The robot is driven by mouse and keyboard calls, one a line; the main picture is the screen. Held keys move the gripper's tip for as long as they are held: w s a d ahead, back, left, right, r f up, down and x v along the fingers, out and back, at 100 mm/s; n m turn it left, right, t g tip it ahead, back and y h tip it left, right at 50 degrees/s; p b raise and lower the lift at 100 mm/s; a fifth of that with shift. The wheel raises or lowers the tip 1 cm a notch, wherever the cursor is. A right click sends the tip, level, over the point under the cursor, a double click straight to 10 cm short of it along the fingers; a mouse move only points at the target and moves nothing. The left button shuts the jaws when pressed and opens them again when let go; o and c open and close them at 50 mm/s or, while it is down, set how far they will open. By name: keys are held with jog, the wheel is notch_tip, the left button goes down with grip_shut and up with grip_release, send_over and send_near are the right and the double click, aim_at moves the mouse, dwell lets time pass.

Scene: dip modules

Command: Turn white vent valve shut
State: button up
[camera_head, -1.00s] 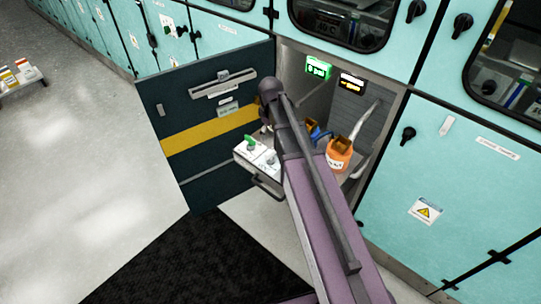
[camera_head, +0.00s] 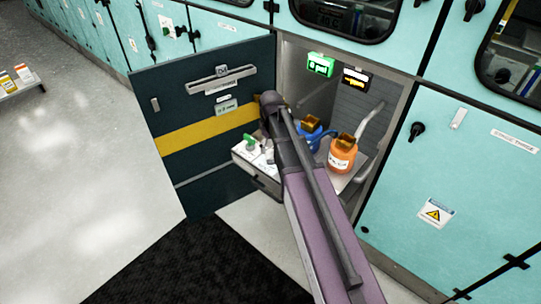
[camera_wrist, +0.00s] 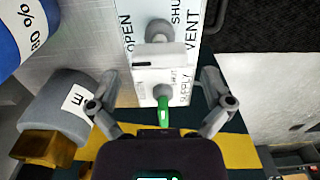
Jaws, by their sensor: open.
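In the wrist view, the white vent valve (camera_wrist: 158,52) is near the top centre, on a white panel (camera_wrist: 128,70) lettered OPEN, SHUT, VENT and SUPPLY. It has a grey round base and a pale handle; its exact turn angle is hard to tell. The green supply valve lever (camera_wrist: 163,108) is just below it, nearer the gripper. My gripper (camera_wrist: 158,98) is open, one finger on each side of the green lever, with no visible contact. In the head view, the green lever (camera_head: 250,141) shows on the pale valve box (camera_head: 243,159); my arm hides the gripper's fingertips and most of the vent valve.
A dark door with a yellow stripe (camera_head: 205,136) stands open left of the cabinet bay. An orange jug (camera_head: 342,157) and a blue container (camera_head: 311,127) stand right of the valve box. A green-lit display (camera_head: 320,65) hangs above. A blue labelled container (camera_wrist: 22,35) is upper left in the wrist view.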

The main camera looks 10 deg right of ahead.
aim_at(271, 156)
jog(key=shift+f+b, duration=1.1)
jog(key=shift+f, duration=0.3)
jog(key=c, duration=1)
